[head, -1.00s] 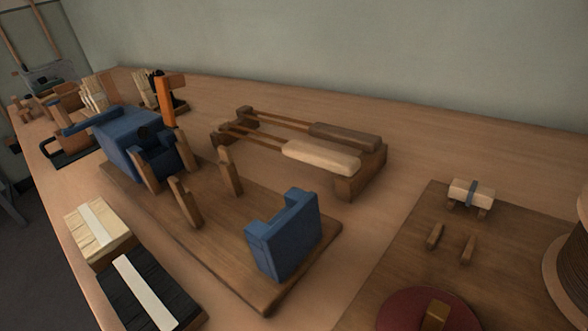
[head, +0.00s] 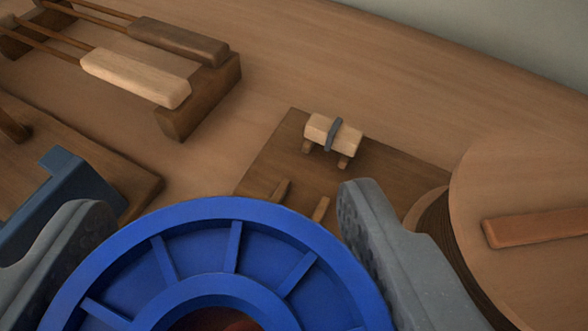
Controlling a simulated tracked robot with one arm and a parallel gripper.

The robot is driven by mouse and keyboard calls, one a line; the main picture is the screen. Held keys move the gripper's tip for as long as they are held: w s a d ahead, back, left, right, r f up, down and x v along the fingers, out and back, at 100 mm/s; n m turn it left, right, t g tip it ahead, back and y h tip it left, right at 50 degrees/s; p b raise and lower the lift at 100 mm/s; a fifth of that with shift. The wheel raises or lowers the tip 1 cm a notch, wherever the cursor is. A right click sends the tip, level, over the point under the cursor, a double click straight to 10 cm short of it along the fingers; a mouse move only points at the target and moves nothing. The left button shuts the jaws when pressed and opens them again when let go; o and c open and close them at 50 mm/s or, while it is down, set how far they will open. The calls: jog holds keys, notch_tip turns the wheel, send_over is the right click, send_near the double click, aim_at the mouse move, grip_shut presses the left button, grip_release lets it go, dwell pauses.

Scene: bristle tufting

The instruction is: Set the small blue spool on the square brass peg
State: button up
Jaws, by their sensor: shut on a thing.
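My gripper (head: 222,206) is shut on a bright blue spool (head: 200,240), with one grey finger at each side of its rim. The spool fills the bottom middle of the view, its ribbed round face towards me and its lower part cut off by the frame edge. A dark reddish-brown patch shows through its centre opening at the bottom edge. The square brass peg is not visible now; the spool covers that part of the board. I cannot tell whether the spool touches anything below.
A dark wooden board (head: 270,150) lies behind the spool, bearing a pale block with a grey band (head: 333,135) and small wooden pegs (head: 321,209). A large wooden reel (head: 520,180) stands close at right. A rack with two paddles (head: 200,100) is at upper left.

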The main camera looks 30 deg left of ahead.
aim_at(218, 316)
jog(key=shift+s+a+f+b, duration=0.15)
jog(key=shift+a+f+b, duration=0.1)
jog(key=shift+f+b, duration=1.75)
jog(key=shift+b, duration=0.2)
jog(key=shift+s+p, duration=0.1)
jog(key=shift+p, duration=0.25)
jog(key=shift+f, duration=0.1)
jog(key=shift+f+b, duration=0.85)
jog(key=shift+f, duration=0.5)
jog(key=shift+p, duration=0.35)
jog(key=shift+f, duration=0.45)
